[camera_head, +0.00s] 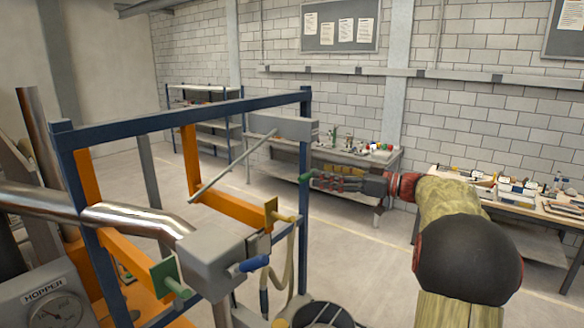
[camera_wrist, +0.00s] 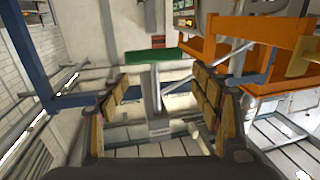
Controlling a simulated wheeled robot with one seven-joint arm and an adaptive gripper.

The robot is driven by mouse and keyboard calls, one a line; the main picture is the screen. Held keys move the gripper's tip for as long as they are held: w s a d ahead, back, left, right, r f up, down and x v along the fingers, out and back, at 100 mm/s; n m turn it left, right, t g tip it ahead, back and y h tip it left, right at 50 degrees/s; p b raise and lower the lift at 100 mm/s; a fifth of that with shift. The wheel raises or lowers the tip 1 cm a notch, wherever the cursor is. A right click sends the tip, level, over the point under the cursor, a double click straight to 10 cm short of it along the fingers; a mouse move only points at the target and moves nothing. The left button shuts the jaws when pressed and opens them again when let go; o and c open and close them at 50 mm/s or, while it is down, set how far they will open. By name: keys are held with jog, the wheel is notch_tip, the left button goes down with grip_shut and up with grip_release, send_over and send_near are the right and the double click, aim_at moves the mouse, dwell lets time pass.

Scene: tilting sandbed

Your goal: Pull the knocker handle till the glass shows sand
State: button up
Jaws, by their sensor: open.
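A green T-shaped bar handle (camera_wrist: 153,56) on a pale stem, which looks like the knocker handle, shows in the wrist view just past my fingertips. In the head view a green handle (camera_head: 305,177) sits by the blue frame post, at the tip of my gripper (camera_head: 318,181). In the wrist view my gripper (camera_wrist: 160,84) is open, with a padded finger on each side of the stem's line. Nothing is held, and contact with the handle cannot be told. I cannot make out the sight glass or any sand.
A blue frame (camera_head: 180,122) with orange beams stands at left. A grey block (camera_head: 205,258) carries a blue handle (camera_head: 252,264); a green knob (camera_head: 180,288) is beside it. A hopper gauge (camera_head: 55,310) is at lower left. Workbenches line the back wall, with open floor before them.

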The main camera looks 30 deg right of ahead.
jog(key=p+x, duration=0.3)
jog(key=x, duration=0.7)
jog(key=shift+a+p, duration=0.25)
jog(key=shift+p, duration=0.05)
jog(key=shift+c, duration=1)
jog(key=shift+a+r, duration=0.1)
jog(key=shift+r, duration=0.1)
jog(key=c, duration=1)
grip_shut()
jog(key=shift+r, duration=0.1)
